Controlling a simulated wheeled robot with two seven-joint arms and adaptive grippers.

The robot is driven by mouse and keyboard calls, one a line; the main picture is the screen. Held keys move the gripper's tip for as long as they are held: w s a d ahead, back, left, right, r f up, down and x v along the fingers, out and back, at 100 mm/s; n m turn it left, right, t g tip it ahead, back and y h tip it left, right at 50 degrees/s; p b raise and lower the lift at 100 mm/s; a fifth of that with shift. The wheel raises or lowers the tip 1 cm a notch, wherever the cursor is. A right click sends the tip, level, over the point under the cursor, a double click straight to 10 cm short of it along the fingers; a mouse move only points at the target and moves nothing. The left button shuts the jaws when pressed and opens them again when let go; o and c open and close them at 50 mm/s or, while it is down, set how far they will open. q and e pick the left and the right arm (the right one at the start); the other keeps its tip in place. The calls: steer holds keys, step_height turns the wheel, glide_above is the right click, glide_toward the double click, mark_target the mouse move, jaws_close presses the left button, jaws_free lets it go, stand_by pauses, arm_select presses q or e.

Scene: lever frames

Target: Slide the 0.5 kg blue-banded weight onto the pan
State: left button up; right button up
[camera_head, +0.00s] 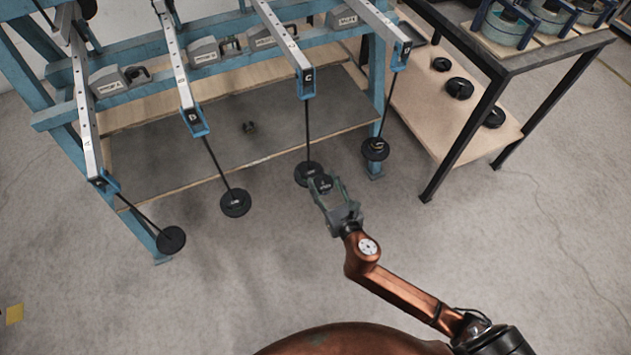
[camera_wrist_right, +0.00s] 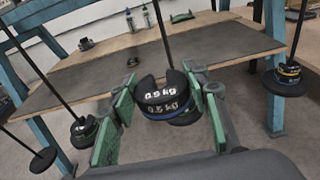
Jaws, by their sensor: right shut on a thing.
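My right gripper (camera_head: 323,190) is shut on a dark round weight (camera_head: 322,183), and its green pads grip the weight from both sides. In the right wrist view, the weight (camera_wrist_right: 160,94) reads "0.5 kg" and has a slot at its far side. The rod of hanger C (camera_head: 307,125) comes down just behind that slot. The pan of hanger C (camera_head: 308,172) is partly overlapped by the weight in the head view. My left gripper is out of view.
Hangers A (camera_head: 171,240), B (camera_head: 235,203) and D (camera_head: 375,149) hang from neighbouring levers on the blue frame (camera_head: 200,56). More dark weights (camera_head: 459,88) lie on the wooden shelf (camera_head: 424,110) at right, under the dark table. The floor in front is clear.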

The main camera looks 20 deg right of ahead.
steer(key=b, duration=0.4)
glide_toward(309, 165)
steer(key=w, duration=0.1)
steer(key=shift+y, duration=0.3)
steer(key=shift+w+d+f+b, duration=0.1)
steer(key=shift+w+f+b, duration=0.1)
steer(key=shift+w, duration=0.6)
steer(key=shift+w+a+f+b, duration=0.1)
steer(key=shift+w+f+b, duration=0.1)
steer(key=shift+w, duration=0.6)
steer(key=shift+w+d+f+b, duration=0.1)
steer(key=shift+w+f, duration=0.1)
steer(key=shift+w, duration=0.6)
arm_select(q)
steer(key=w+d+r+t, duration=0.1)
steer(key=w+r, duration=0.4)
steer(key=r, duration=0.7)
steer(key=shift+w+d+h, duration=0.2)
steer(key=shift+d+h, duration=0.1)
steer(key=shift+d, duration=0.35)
arm_select(e)
steer(key=shift+w, duration=0.45)
steer(key=shift+w, duration=0.3)
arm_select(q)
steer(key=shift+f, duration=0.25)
arm_select(e)
steer(key=shift+w, duration=1.5)
